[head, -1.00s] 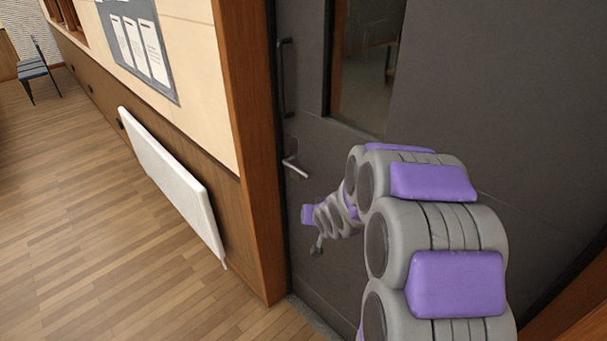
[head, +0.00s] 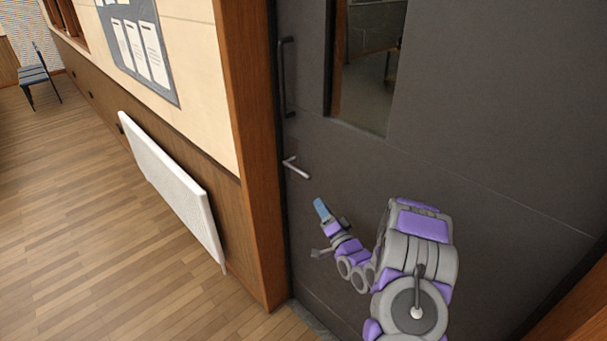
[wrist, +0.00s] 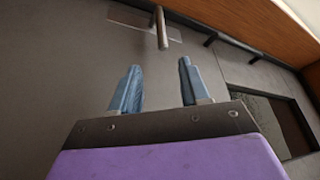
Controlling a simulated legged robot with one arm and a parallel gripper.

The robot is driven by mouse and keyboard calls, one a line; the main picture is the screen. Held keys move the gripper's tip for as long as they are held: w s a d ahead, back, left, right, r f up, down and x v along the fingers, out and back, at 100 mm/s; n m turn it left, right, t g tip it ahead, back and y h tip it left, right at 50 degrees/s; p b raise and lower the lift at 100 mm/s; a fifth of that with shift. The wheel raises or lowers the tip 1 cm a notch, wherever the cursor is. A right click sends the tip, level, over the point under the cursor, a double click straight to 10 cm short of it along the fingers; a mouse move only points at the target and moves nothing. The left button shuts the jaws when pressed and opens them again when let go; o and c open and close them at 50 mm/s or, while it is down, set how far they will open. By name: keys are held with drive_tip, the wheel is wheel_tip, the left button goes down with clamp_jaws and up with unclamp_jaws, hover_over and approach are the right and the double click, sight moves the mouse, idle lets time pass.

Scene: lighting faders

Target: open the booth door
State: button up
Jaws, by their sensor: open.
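The booth door (head: 450,110) is dark grey and looks closed in its wooden frame. Its silver lever handle (head: 296,168) is at the door's left edge, below a long dark pull bar (head: 283,78). My gripper (head: 321,208) is below and slightly right of the lever, apart from it. In the wrist view the two blue fingers of my gripper (wrist: 157,85) are spread with nothing between them. The lever (wrist: 161,28) shows beyond the fingertips, roughly in line with the gap. The pull bar (wrist: 233,42) is to its right.
The door has a window (head: 366,65). A wooden frame post (head: 250,150) stands left of the door. A white radiator (head: 170,185) is on the wall beside it. A chair (head: 35,75) stands far left. The wooden floor (head: 120,260) at left is clear.

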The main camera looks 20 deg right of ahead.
approach(299, 171)
drive_tip(key=shift+d+f+b+x, duration=0.25)
drive_tip(key=shift+b+x, duration=0.3)
drive_tip(key=shift+x, duration=1.1)
drive_tip(key=shift+d+f+b+x, duration=0.1)
drive_tip(key=shift+d+b+x, duration=0.35)
drive_tip(key=shift+x, duration=1.2)
drive_tip(key=shift+d+f+b+x, duration=0.15)
drive_tip(key=shift+b+x, duration=0.55)
drive_tip(key=shift+x, duration=0.95)
drive_tip(key=shift+w+a, duration=0.15)
drive_tip(key=shift+a, duration=0.7)
drive_tip(key=c, duration=0.6)
drive_tip(key=shift+d, duration=0.4)
clamp_jaws()
